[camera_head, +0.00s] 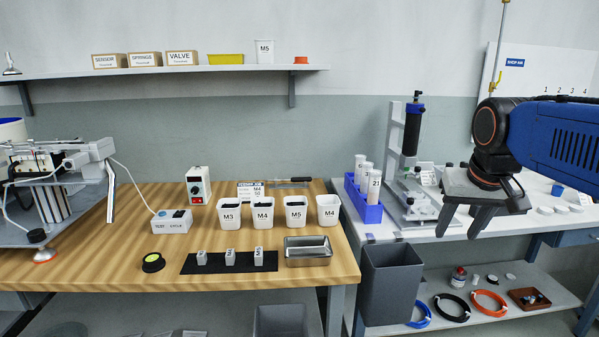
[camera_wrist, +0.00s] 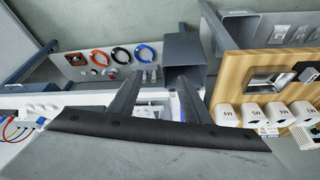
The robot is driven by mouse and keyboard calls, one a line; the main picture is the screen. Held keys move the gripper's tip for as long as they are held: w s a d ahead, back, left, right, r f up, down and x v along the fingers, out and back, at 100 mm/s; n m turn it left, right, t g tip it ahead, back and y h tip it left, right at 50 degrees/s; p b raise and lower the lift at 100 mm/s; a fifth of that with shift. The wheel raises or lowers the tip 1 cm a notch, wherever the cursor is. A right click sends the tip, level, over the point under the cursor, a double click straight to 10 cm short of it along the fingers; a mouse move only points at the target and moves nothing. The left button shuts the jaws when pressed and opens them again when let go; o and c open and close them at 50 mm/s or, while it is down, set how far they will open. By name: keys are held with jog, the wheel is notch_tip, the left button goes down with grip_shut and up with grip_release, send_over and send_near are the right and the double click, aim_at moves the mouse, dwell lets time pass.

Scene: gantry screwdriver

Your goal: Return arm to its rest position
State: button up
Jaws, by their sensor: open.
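My gripper (camera_head: 460,228) hangs at the right in the head view, fingers pointing down, in front of the white bench (camera_head: 395,230). Its two fingers are apart with nothing between them. My blue and black arm reaches in from the right edge. In the wrist view, the open fingers of my gripper (camera_wrist: 158,78) also stand apart and empty, with the dark grey bin (camera_wrist: 188,72) behind the right one.
The wooden bench (camera_head: 105,250) on the left holds several white cups (camera_head: 264,215) and a metal tray (camera_head: 308,262). A blue tube rack (camera_head: 366,207) and a stand with a black cylinder (camera_head: 412,130) are left of my gripper. The grey bin (camera_head: 390,290) stands below.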

jog(key=s+a+f+n, duration=0.2)
jog(key=s+a+f, duration=0.2)
jog(key=s+f, duration=1.1)
jog(key=shift+s+f+y, duration=0.25)
jog(key=shift+f+y, duration=0.15)
jog(key=shift+f, duration=0.1)
